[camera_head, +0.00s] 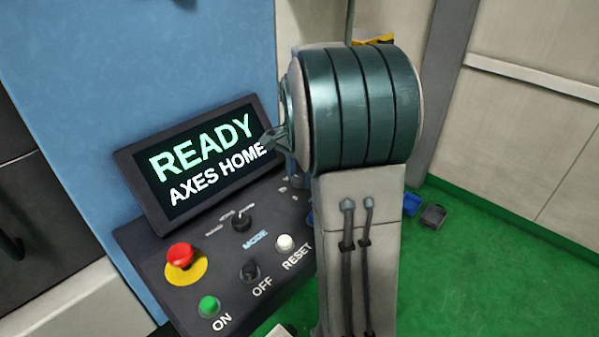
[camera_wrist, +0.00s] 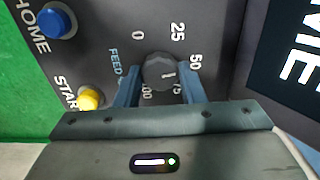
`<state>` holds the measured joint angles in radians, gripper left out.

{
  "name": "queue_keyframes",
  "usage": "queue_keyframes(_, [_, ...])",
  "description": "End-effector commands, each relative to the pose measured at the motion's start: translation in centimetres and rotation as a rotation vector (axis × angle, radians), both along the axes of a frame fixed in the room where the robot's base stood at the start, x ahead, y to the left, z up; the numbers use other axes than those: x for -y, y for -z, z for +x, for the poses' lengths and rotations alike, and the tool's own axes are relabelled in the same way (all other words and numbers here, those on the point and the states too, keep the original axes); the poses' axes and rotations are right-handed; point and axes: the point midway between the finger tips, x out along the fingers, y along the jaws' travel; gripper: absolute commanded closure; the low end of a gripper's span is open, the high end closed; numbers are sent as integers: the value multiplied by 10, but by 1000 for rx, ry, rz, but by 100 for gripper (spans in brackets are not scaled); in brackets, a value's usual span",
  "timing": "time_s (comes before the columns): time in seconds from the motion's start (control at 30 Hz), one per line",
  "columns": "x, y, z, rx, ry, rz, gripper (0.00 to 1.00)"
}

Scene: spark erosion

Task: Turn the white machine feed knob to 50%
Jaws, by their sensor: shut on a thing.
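The feed knob (camera_wrist: 157,68) is a round grey knob on the dark panel in the wrist view, beside the word FEED and ringed by numbers from 0 to 100. My gripper (camera_wrist: 159,84) is shut on the knob, one blue finger on each side. The 75 and 100 are partly covered by the gripper. In the head view a fingertip (camera_head: 274,138) shows before the screen; my arm hides the knob.
The wrist view shows a blue HOME button (camera_wrist: 56,21) and a yellow START button (camera_wrist: 90,97) on the left. The head view shows the tilted screen (camera_head: 205,160), a red emergency button (camera_head: 180,255), a mode knob (camera_head: 241,221) and a white RESET button (camera_head: 285,242).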

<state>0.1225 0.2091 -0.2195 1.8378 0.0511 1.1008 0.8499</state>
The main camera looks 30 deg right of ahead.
Motion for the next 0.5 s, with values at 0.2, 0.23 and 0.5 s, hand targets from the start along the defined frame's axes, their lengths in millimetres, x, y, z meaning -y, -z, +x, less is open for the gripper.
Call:
queue_keyframes(0.2, [0,-1,1,4,106,-2,87])
queue_keyframes(0.23, [0,-1,1,4,116,-2,87])
queue_keyframes(0.5, [0,-1,1,4,167,-2,87])
